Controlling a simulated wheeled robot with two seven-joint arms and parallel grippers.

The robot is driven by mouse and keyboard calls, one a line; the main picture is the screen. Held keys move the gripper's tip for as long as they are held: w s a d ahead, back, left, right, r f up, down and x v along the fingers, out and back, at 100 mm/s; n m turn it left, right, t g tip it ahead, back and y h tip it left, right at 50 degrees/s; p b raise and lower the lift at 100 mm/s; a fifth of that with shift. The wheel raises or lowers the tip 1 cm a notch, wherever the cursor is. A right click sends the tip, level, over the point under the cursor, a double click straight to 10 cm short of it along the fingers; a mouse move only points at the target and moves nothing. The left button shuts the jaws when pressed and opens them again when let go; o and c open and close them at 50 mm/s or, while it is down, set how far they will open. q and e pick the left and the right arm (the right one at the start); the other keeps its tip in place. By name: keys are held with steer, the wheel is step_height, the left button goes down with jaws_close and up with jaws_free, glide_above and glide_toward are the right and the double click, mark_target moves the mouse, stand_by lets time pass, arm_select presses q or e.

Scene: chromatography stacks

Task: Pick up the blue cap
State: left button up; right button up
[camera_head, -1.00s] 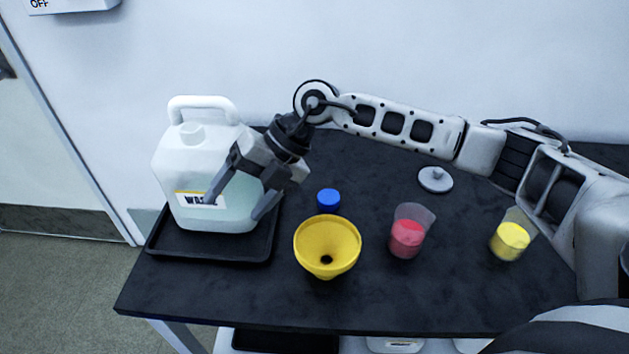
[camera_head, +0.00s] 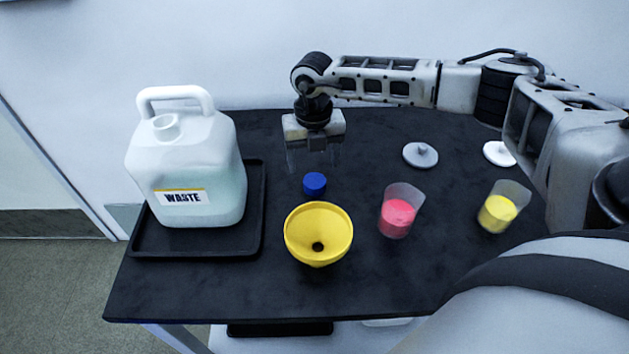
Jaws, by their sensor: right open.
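The blue cap (camera_head: 315,184) lies on the black table, just behind the yellow funnel (camera_head: 318,235). My right gripper (camera_head: 314,168) points down above and a little behind the cap, with its fingers apart and nothing between them. The fingers look blurred, so their exact height over the cap is hard to tell. The white waste jug (camera_head: 190,170) stands on a black tray to the left, with its neck open. My left gripper is not in view.
A beaker with red contents (camera_head: 398,212) and a beaker with yellow contents (camera_head: 502,208) stand to the right. A grey lid (camera_head: 420,155) and a white lid (camera_head: 499,153) lie behind them. The black tray (camera_head: 190,245) has a raised rim. Bare table (camera_head: 210,290) lies in front.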

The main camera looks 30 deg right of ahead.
mark_target(315, 180)
steer(key=shift+d+f+p, duration=0.1)
steer(key=shift+f+p, duration=0.25)
steer(key=shift+f, duration=2.4)
steer(key=c, duration=1.1)
